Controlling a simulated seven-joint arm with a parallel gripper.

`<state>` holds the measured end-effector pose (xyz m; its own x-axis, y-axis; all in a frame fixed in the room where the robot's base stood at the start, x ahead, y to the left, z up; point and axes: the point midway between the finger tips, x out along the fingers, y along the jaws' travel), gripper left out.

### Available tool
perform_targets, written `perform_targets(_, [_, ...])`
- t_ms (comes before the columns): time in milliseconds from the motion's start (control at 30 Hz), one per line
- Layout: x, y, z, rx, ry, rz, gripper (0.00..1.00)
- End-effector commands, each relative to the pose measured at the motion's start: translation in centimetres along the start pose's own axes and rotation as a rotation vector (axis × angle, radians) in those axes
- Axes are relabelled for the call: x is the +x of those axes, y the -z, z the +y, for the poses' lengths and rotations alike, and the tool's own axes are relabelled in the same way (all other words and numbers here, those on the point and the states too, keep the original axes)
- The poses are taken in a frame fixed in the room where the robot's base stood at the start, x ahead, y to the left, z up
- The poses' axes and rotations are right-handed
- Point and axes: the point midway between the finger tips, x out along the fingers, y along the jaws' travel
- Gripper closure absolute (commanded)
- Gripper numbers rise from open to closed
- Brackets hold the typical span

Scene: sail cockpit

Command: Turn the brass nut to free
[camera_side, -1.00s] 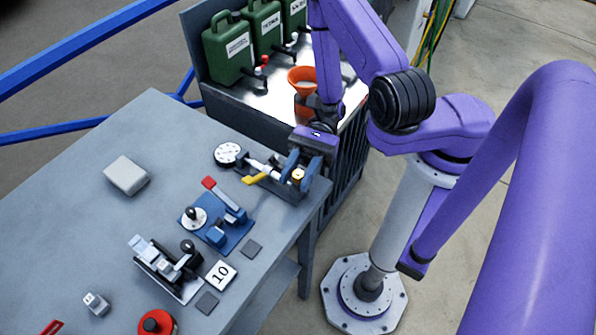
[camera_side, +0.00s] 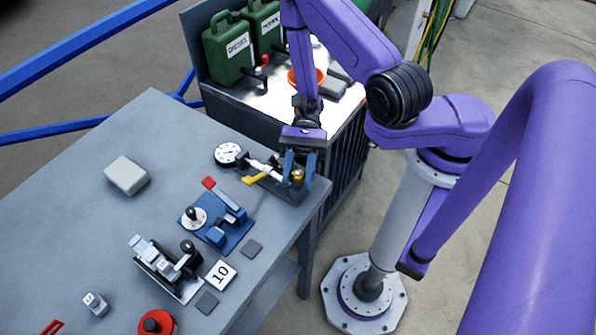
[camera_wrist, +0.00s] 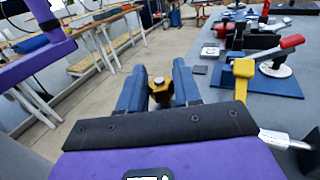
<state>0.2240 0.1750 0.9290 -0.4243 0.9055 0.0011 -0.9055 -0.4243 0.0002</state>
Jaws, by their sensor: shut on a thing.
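The brass nut (camera_side: 298,176) sits at the right end of a small bench fixture with a dial gauge (camera_side: 228,153) and a yellow lever (camera_side: 255,179), near the table's right edge. My gripper (camera_side: 299,168) comes down from above with one blue finger on each side of the nut. In the wrist view, my gripper (camera_wrist: 159,92) is shut on the nut (camera_wrist: 159,84), whose pale top shows between the fingers. The yellow lever (camera_wrist: 243,78) stands right of the fingers there. The nut's lower part and the thread are hidden.
A blue clamp with a red handle (camera_side: 222,193) and a metal toggle fixture (camera_side: 165,268) stand nearby on the grey table (camera_side: 75,205). A grey block (camera_side: 126,175) lies farther left. Green canisters (camera_side: 228,48) and an orange funnel (camera_side: 305,77) stand on the bench behind.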

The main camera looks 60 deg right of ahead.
Motion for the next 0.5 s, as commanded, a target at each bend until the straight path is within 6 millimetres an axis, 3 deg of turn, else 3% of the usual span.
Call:
perform_targets(67, [-0.02, 0.13, 0.03, -0.001, -0.001, 0.005, 0.97])
perform_targets(100, [-0.02, 0.14, 0.03, -0.001, -0.001, 0.006, 0.54])
perform_targets(133, [-0.02, 0.13, 0.02, -0.001, -0.001, 0.005, 0.48])
perform_targets(500, [-0.44, 0.06, -0.03, -0.001, 0.002, 0.002, 0.48])
